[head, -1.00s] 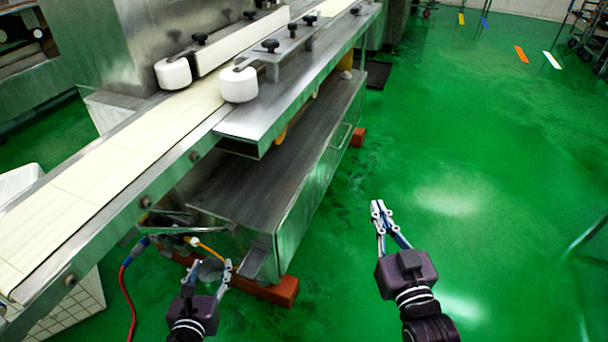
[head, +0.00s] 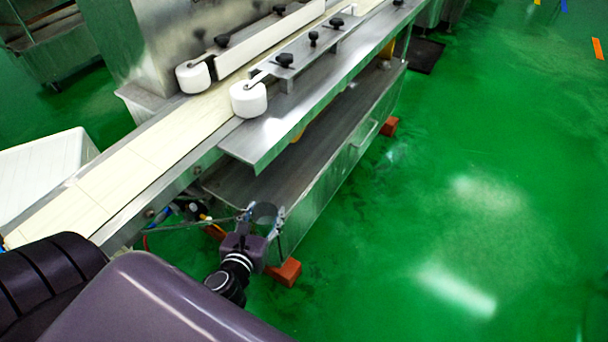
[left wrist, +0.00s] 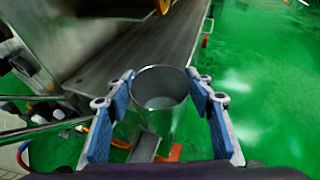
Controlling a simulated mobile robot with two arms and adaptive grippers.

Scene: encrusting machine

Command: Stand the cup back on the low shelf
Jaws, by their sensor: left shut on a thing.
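The cup (head: 264,214) is a clear, greyish tumbler, held with its open rim facing up. My left gripper (head: 263,220) is shut on it, with the blue-padded fingers on opposite sides. The cup also shows in the left wrist view (left wrist: 160,100), between the two fingers. The low shelf (head: 330,130) is the dark metal top of the long box under the conveyor. In the head view the cup overlaps the shelf's near end; I cannot tell the gap between them. The shelf (left wrist: 145,50) runs away beyond the cup in the left wrist view. My right gripper is out of view.
The conveyor (head: 150,150) and its metal side plate (head: 265,145) overhang the shelf. A thin metal bar (head: 190,226) and cables lie left of the gripper. An orange block (head: 285,272) supports the box. Green floor to the right is clear.

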